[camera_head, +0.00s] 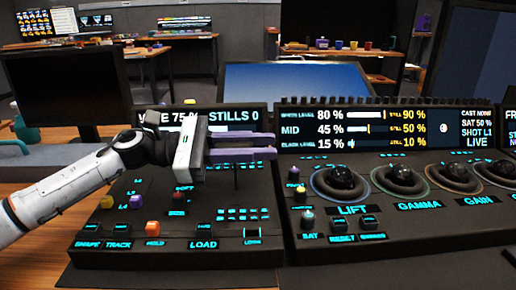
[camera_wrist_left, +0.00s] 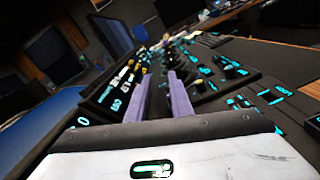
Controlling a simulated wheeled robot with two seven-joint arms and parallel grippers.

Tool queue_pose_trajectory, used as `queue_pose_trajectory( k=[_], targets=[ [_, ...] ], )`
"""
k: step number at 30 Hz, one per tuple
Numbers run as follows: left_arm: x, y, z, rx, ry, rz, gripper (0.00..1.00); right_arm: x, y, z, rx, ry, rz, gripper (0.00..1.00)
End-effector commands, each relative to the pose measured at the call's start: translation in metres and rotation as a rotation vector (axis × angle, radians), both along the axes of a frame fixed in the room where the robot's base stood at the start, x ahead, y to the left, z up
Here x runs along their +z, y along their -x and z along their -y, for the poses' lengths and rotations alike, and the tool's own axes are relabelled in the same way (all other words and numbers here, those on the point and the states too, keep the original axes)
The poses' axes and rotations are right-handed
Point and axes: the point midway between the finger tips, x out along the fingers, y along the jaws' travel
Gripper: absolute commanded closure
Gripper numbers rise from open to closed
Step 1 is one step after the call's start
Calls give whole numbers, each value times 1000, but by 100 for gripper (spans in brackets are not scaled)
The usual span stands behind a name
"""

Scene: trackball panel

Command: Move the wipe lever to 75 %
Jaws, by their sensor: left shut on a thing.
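The left panel's display (camera_head: 232,117) reads "75 %" beside a word partly covered by my arm, and "STILLS 0" to its right. My left gripper (camera_head: 258,147) reaches in from the left over the upper part of this panel, with its two purple fingers pointing right. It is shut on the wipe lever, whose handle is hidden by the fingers. The fingers also show in the left wrist view (camera_wrist_left: 165,92), close together with a narrow gap. My right gripper is not in view.
Below my gripper lie lit buttons, an orange HOLD button (camera_head: 152,228) and a LOAD button (camera_head: 203,230). To the right is the trackball panel with the LIFT ball (camera_head: 340,179) and GAMMA ball (camera_head: 402,174). A blue screen (camera_head: 295,81) stands behind.

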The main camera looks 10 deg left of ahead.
Motion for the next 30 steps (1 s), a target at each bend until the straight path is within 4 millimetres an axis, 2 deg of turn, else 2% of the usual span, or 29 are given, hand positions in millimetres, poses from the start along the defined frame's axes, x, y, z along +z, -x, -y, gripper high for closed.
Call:
queue_pose_trajectory(
  k=[1, 2, 4, 14, 17, 24, 30],
  targets=[
    [-1, -2, -2, 9, -3, 3, 100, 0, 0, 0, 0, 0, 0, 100],
    [-1, -3, -2, 9, -3, 3, 77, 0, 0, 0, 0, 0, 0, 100],
    [-1, -2, -2, 9, -3, 3, 65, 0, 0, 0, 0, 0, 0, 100],
    [3, -1, -1, 4, -1, 2, 65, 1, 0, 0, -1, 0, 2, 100],
    [15, -1, -1, 4, -2, 6, 65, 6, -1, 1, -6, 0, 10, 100],
    [62, -1, -1, 3, -2, 6, 65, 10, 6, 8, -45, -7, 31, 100],
    [91, -2, -1, 6, -3, 5, 65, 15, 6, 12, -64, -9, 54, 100]
  ],
)
